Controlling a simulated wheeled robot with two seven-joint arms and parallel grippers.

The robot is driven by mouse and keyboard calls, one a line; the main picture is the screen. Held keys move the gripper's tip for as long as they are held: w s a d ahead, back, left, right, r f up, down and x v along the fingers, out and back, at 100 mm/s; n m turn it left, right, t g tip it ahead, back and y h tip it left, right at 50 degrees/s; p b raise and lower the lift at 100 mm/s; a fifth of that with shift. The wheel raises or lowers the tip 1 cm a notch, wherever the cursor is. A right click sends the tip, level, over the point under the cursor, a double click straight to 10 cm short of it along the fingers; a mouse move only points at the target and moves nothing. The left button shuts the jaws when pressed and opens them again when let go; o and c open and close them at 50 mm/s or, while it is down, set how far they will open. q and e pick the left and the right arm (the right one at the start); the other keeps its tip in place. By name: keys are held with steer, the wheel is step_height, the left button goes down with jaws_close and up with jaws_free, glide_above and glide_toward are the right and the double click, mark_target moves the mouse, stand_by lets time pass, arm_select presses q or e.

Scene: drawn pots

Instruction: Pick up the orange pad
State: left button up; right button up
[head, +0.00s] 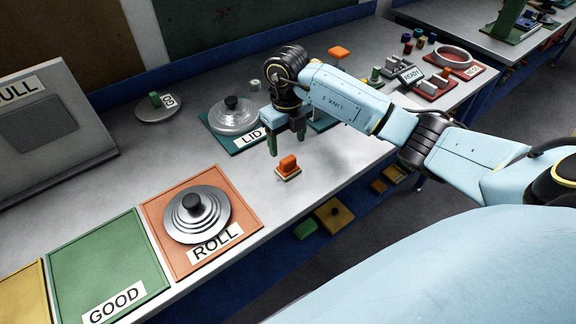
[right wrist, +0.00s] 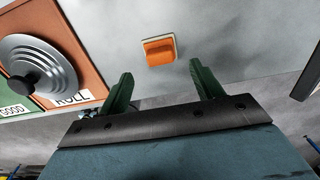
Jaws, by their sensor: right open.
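The orange pad (head: 288,166), a small orange block on a pale base, lies on the grey table in front of the lid stand. It also shows in the right wrist view (right wrist: 160,51), beyond the fingertips and centred between them. My right gripper (head: 287,144) is open, with two green fingers pointing down, above and just behind the pad in the head view. In the right wrist view the gripper (right wrist: 162,74) has nothing between its fingers. My left gripper is not in view.
An orange ROLL mat (head: 158,228) with a grey stepped lid (head: 196,214) lies left of the pad. Another orange piece (head: 339,52) lies farther back. The table around the pad is clear; its front edge is near.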

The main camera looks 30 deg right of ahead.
mark_target(288, 159)
steer(key=shift+s+f+p, duration=0.15)
steer(key=shift+f+p, duration=0.25)
steer(key=shift+f, duration=3.15)
steer(key=c, duration=1.1)
steer(key=shift+o, duration=0.2)
steer(key=shift+r, duration=5.05)
